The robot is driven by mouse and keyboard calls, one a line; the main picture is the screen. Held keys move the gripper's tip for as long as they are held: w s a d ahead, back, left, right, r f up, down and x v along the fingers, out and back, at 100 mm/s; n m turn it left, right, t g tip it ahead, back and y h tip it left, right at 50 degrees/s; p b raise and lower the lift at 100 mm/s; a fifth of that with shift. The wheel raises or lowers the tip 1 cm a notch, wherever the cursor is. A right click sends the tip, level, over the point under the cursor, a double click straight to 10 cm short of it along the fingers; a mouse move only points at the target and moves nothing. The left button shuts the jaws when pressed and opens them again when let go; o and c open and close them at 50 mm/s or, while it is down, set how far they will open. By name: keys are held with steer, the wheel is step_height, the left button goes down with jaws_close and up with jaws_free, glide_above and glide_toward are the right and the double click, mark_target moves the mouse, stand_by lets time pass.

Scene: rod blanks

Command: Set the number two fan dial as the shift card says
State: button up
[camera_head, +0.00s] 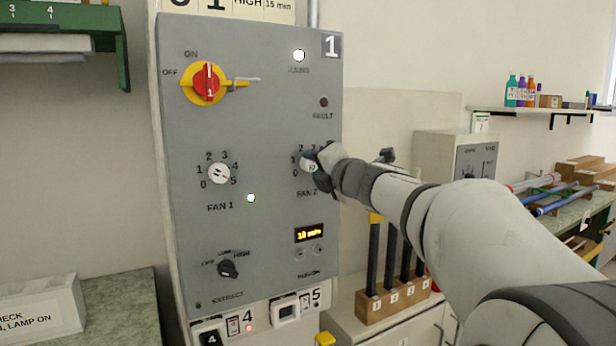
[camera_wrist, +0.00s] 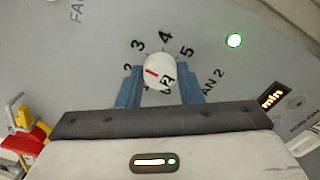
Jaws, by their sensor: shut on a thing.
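The number two fan dial (camera_wrist: 160,70) is a round white knob marked 2, with a red pointer line. In the wrist view the line points left, roughly toward the 2 on the printed scale. My gripper (camera_wrist: 164,88) is shut on this dial, with blue fingers on either side of it. In the head view my gripper (camera_head: 318,162) covers most of the fan 2 dial and part of its scale. A white card (camera_head: 245,8) above the panel is cut off by the frame; "HIGH" and "15 min" can be read on it.
The grey panel (camera_head: 270,110) also carries a red and yellow mains switch (camera_head: 207,83), the fan 1 dial (camera_head: 219,173), an extract switch (camera_head: 228,268) and a lit timer display (camera_head: 309,234). Below my arm, a wooden block (camera_head: 393,300) holds dark upright bars.

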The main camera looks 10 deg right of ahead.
steer(key=n+b, duration=0.3)
steer(key=n, duration=0.1)
steer(key=shift+f+n, duration=0.1)
steer(key=shift+n, duration=0.2)
steer(key=n+b, duration=0.2)
steer(key=n, duration=0.1)
steer(key=shift+n, duration=0.4)
steer(key=n+b, duration=0.2)
steer(key=n, duration=0.2)
steer(key=shift+a+b, duration=0.1)
steer(key=shift+b, duration=0.3)
steer(key=shift+n+b, duration=0.85)
steer(key=shift+n, duration=0.95)
steer(key=o, duration=1)
steer(key=shift+c, duration=0.2)
